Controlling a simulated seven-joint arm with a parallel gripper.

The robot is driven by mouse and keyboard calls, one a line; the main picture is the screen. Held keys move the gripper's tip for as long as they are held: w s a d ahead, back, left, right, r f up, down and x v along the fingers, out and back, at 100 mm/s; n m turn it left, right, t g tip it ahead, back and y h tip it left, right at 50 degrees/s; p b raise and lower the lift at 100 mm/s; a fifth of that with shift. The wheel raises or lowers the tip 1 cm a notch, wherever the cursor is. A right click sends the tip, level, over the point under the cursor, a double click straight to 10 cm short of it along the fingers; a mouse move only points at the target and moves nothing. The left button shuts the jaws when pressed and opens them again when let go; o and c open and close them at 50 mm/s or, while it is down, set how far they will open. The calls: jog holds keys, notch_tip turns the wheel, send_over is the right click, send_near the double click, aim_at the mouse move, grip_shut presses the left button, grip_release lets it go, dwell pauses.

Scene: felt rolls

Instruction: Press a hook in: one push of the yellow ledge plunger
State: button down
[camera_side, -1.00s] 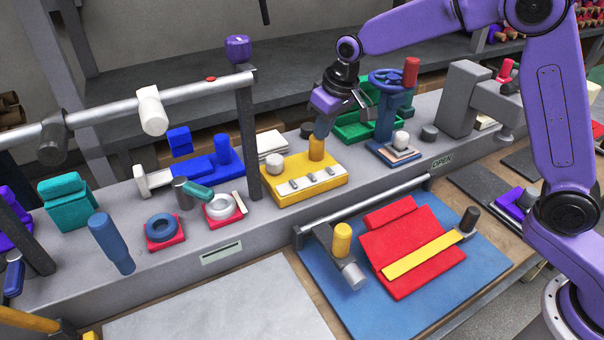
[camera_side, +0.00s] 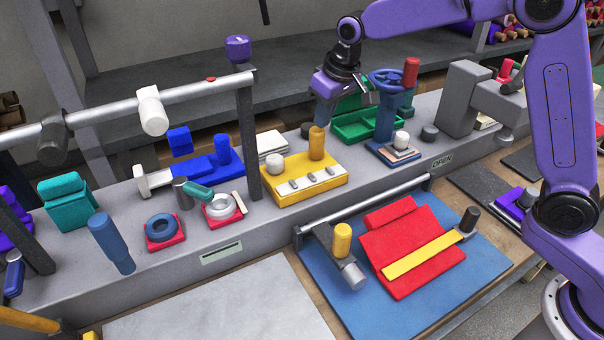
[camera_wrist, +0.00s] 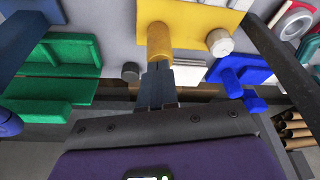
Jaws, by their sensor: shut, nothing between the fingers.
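The yellow ledge plunger (camera_side: 317,143) stands upright on a yellow base plate (camera_side: 334,182) on the grey ledge. In the wrist view the plunger (camera_wrist: 159,40) shows beside a white-topped knob (camera_wrist: 220,41) on the same plate. My gripper (camera_side: 321,118) is shut and empty, pointing down with its fingertips close to the plunger's top. In the wrist view the shut fingers (camera_wrist: 157,72) lie just in front of the plunger's end. I cannot tell whether they touch it.
A blue handwheel post (camera_side: 388,105) and a green tray (camera_side: 357,125) stand close to the right. A grey upright post (camera_side: 248,145) with a rail (camera_side: 205,88) stands to the left. A red felt piece (camera_side: 405,245) lies on the blue mat below.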

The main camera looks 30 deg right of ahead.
jog(key=shift+r, duration=0.1)
jog(key=shift+r, duration=2.4)
jog(key=v, duration=1.7)
jog(key=s+f+n+g, duration=0.2)
jog(key=s+f+n, duration=0.3)
jog(key=s+f, duration=0.9)
jog(key=s+d+f+n, duration=0.1)
jog(key=s+d+f, duration=0.2)
jog(key=s, duration=0.3)
jog(key=s+d+f+n, duration=0.1)
jog(key=s+d+f, duration=0.3)
jog(key=s, duration=0.3)
jog(key=s+d+f+n+g, duration=0.1)
jog(key=s+d+f+n, duration=0.1)
jog(key=s, duration=0.5)
jog(key=shift+d+f+h, duration=0.3)
jog(key=shift+d+f, duration=0.35)
jog(key=shift+d, duration=0.45)
jog(key=shift+w, duration=0.1)
